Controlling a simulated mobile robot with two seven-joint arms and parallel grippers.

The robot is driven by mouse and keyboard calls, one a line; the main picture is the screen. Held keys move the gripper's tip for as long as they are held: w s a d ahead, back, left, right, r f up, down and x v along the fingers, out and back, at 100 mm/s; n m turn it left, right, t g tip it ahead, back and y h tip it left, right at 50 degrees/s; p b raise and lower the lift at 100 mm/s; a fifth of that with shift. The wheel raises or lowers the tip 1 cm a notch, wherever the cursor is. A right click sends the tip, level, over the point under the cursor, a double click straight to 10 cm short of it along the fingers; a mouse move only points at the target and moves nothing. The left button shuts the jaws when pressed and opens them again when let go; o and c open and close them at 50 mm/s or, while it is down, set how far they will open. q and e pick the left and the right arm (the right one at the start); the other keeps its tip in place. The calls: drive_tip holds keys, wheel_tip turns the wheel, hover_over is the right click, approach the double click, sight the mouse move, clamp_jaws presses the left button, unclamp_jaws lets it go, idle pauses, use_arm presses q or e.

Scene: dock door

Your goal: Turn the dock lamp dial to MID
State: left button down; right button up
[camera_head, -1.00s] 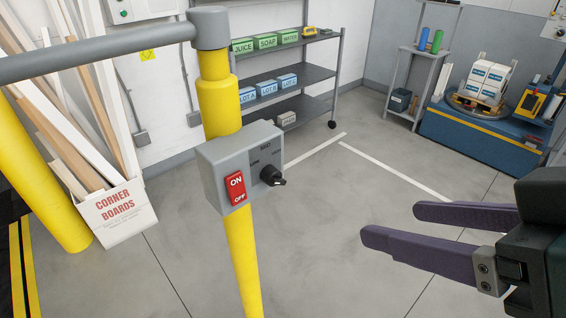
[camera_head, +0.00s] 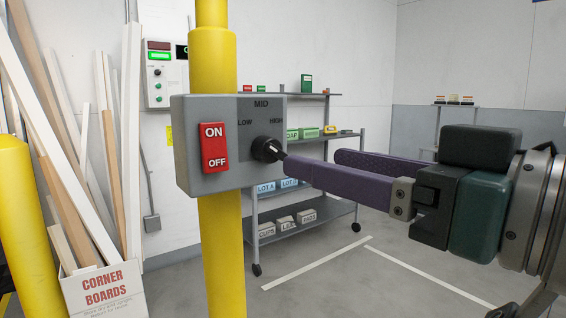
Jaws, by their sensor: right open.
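The dock lamp dial (camera_head: 265,149) is a round black knob on the face of a grey control box (camera_head: 205,181). Its labels read LOW at left, MID at top and HIGH at right. A pale pointer mark on the knob is on its right side, partly by the fingertip, so the exact setting is hard to read. A red ON/OFF switch (camera_head: 214,147) sits left of the dial. My right gripper (camera_head: 312,164) comes in from the right, its purple fingers apart. The nearer fingertip is close beside the dial; contact cannot be told. My left gripper is out of view.
The box is fixed to a yellow post (camera_head: 221,255). A carton of corner boards (camera_head: 105,290) with long upright boards stands at left. A grey shelf (camera_head: 300,228) with labelled bins stands behind. Floor at lower right is open.

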sight(280, 153)
drive_tip(key=x, duration=0.7)
clamp_jaws()
idle(0.4)
